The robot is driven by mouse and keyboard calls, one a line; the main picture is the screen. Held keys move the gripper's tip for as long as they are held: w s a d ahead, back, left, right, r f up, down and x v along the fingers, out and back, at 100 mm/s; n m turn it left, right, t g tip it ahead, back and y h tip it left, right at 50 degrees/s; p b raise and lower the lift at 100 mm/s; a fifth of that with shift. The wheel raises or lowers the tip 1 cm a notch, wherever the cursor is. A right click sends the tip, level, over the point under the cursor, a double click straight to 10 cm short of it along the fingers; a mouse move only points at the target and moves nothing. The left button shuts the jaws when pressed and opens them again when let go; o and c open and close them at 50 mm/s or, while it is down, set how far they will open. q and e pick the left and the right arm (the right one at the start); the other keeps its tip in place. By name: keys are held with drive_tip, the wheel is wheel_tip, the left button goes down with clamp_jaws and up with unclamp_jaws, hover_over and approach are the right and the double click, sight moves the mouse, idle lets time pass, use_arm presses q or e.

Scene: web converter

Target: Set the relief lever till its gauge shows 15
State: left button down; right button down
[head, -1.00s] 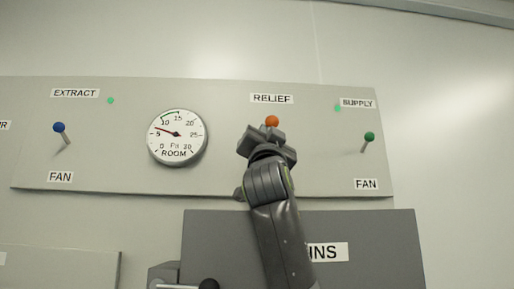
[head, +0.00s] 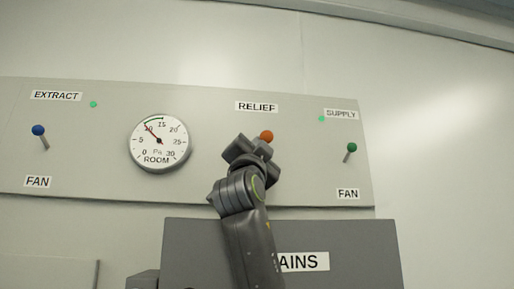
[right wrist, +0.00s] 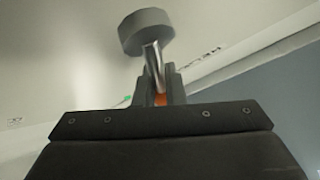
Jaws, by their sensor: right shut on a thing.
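The relief lever's orange knob (head: 266,136) shows at my right gripper's tip, below and slightly right of the RELIEF label (head: 257,106). My right gripper (head: 254,147) is shut on the lever; it hides the shaft in the head view. In the right wrist view the orange knob (right wrist: 160,99) is between the fingers, and the metal shaft (right wrist: 153,62) runs to a round grey base (right wrist: 146,32). The round ROOM gauge (head: 159,157) is left of the lever; its needle points up-left, at about 10. My left gripper is not in view.
A blue-knobbed extract fan lever (head: 38,131) stands far left on the panel. A green-knobbed supply fan lever (head: 351,148) stands right of my gripper, with bare panel between. A grey MAINS box (head: 345,235), its label partly hidden by my arm, sits below.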

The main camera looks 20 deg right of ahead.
drive_tip(key=c, duration=1.5)
unclamp_jaws()
drive_tip(key=shift+s+d, duration=0.1)
drive_tip(key=shift+s, duration=0.05)
drive_tip(key=s+a+f+b, duration=0.2)
drive_tip(key=s+a+b, duration=0.6)
drive_tip(key=s, duration=0.3)
drive_tip(key=shift+s+a, duration=0.15)
drive_tip(key=shift+a, duration=0.15)
